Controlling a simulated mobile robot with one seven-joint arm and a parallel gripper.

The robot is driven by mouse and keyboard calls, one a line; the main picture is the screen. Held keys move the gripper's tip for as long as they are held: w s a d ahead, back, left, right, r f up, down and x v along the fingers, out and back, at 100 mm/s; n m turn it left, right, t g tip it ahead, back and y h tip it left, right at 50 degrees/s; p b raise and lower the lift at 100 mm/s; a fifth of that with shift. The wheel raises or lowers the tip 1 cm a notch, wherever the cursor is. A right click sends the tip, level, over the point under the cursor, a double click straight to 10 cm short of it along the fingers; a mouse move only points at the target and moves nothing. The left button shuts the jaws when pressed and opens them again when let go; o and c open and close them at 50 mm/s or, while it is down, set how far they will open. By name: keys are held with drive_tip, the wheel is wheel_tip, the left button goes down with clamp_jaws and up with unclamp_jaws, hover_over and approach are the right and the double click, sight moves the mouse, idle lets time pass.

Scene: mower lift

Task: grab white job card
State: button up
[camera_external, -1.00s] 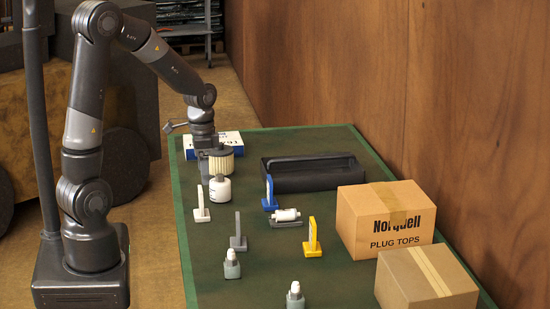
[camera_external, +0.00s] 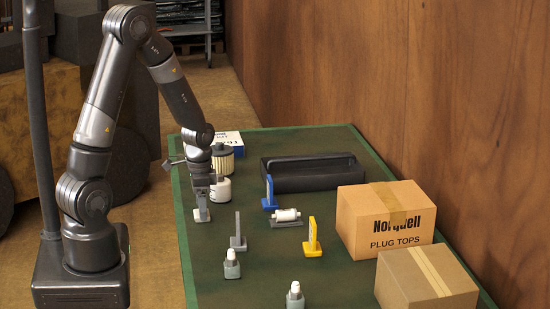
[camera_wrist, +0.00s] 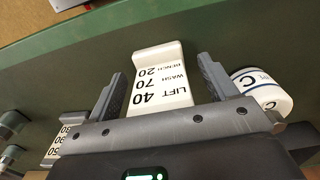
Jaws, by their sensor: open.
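The white job card (camera_external: 201,214) stands on the green mat near its left edge, with its upper part hidden behind my gripper in the external view. In the wrist view the white card (camera_wrist: 162,82) shows printed lines reading LIFT 40, WASH 70 and BENCH 20. My gripper (camera_external: 201,203) is directly over the card, pointing down. In the wrist view my gripper (camera_wrist: 162,85) is open, with one finger on each side of the card and a gap on both sides.
A white bottle (camera_external: 221,189) stands close beside the card; its labelled top (camera_wrist: 262,90) shows just outside the right finger. A grey card (camera_external: 238,232), blue card (camera_external: 269,194) and yellow card (camera_external: 313,238) stand nearby.

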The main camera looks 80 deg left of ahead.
drive_tip(key=shift+f, duration=0.3)
drive_tip(key=c, duration=1.1)
